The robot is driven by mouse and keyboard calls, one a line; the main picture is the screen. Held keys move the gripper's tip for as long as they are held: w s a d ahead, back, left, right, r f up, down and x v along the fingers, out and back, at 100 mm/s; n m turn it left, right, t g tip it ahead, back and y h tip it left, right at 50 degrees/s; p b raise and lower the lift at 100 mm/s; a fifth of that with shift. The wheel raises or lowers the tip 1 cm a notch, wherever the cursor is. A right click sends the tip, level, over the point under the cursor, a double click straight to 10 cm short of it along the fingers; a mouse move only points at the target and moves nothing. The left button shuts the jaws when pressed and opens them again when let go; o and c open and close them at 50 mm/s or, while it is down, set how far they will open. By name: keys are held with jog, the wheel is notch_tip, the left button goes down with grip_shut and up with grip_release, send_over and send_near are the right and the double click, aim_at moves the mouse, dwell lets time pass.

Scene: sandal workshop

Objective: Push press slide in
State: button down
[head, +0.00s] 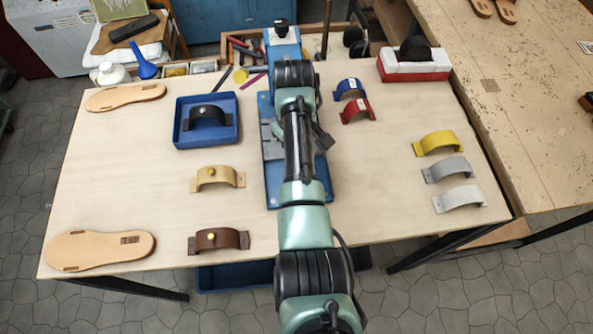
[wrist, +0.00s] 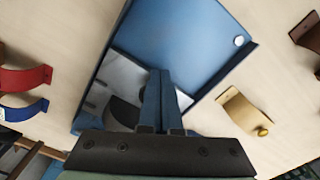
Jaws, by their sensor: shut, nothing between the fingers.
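The blue press (head: 273,186) stands in the middle of the table, with its upright (head: 284,45) at the back. My arm covers much of it. A grey metal slide (head: 271,142) shows on its base, left of my arm. In the wrist view the blue base (wrist: 190,40) fills the middle, and the grey slide (wrist: 124,76) lies on it beside my fingers. My gripper (wrist: 161,74) is shut and empty, its fingertips over the slide's edge. Whether they touch it I cannot tell. My gripper is hidden behind my arm in the head view.
Left are a blue tray (head: 178,142) with a black strap (head: 207,116), tan (head: 217,177) and brown (head: 219,240) straps, and two soles. Right are blue and red straps (head: 357,110), and yellow (head: 437,142) and grey straps. Bare table lies between.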

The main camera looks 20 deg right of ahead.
jog(key=shift+w+d+f+b, duration=0.1)
jog(key=shift+w+d+b, duration=0.1)
jog(key=shift+w+b, duration=0.5)
jog(key=shift+w+d+f+b, duration=0.15)
jog(key=shift+w+b, duration=0.35)
jog(key=shift+b, duration=0.25)
jog(key=r+p, duration=0.7)
jog(key=p, duration=0.1)
jog(key=shift+s+a+r, duration=0.1)
jog(key=shift+s+r, duration=0.2)
jog(key=shift+r, duration=0.05)
jog(key=shift+f, duration=0.1)
